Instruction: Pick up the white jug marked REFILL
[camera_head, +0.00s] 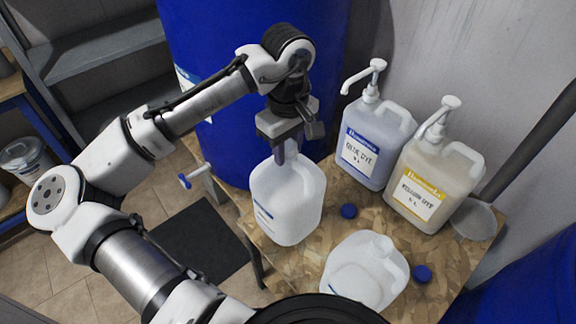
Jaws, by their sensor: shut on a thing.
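The gripper hides part of the jug's top. I cannot read REFILL on the label, nor tell whether the jug's base touches the board. A second white jug (362,274) is at the front of the board, apart from the first; its marking is not readable.
A blue-labelled pump jug (370,145) and a yellow-labelled pump jug (433,182) stand close on the right. Blue caps lie on the wood-chip board (318,250). A large blue drum (235,60) with a blue-handled tap (190,179) stands behind.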

